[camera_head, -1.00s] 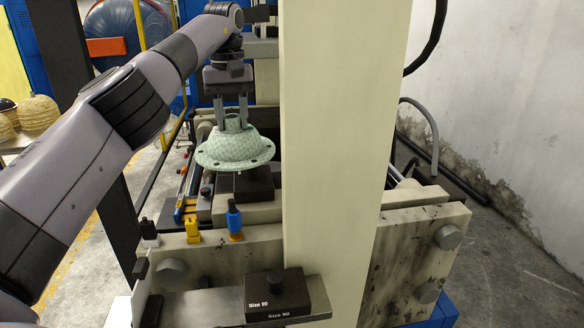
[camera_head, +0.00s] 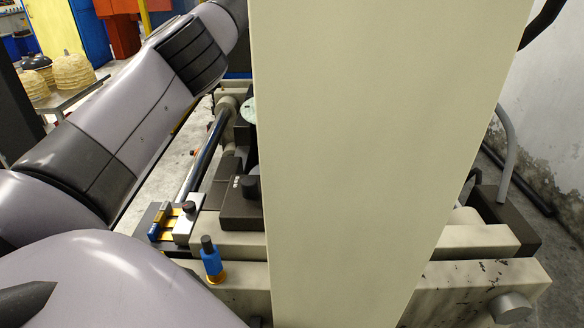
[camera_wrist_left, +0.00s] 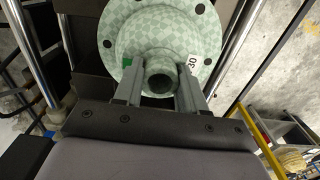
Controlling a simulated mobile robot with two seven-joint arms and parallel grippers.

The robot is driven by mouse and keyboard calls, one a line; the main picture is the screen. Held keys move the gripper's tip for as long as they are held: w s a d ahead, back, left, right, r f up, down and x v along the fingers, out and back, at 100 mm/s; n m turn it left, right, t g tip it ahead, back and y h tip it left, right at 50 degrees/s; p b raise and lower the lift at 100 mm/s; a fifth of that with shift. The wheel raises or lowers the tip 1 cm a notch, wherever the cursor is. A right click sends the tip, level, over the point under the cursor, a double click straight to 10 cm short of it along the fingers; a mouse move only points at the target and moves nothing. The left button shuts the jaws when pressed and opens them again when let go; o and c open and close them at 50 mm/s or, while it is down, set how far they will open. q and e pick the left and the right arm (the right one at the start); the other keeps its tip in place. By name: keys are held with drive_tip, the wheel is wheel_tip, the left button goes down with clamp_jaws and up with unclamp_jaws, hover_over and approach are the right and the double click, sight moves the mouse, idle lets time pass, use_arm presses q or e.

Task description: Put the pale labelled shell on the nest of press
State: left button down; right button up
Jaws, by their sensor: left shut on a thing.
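The pale green shell (camera_wrist_left: 150,30) fills the top of the left wrist view. My left gripper (camera_wrist_left: 160,84) is shut on the shell's central neck, one finger on each side. In the head view only a small edge of the shell (camera_head: 249,111) shows left of the press column (camera_head: 370,150); the column hides the gripper and most of the shell. The nest cannot be made out clearly; it may be behind the column. My right gripper is not in view.
A dark block with a knob (camera_head: 241,204) sits on the press bed, partly behind the column. A polished rod (camera_head: 203,152) runs along the left. Several yellowish shells (camera_head: 72,71) stand on a table at the back left.

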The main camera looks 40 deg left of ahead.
use_arm(q)
drive_tip(key=shift+w+a, duration=0.15)
drive_tip(key=shift+w, duration=0.2)
drive_tip(key=shift+f, duration=0.35)
wheel_tip(320, 180, down, 19)
drive_tip(key=shift+f, duration=0.1)
drive_tip(key=c, duration=0.6)
unclamp_jaws()
drive_tip(key=shift+f, duration=0.1)
drive_tip(key=shift+c, duration=0.2)
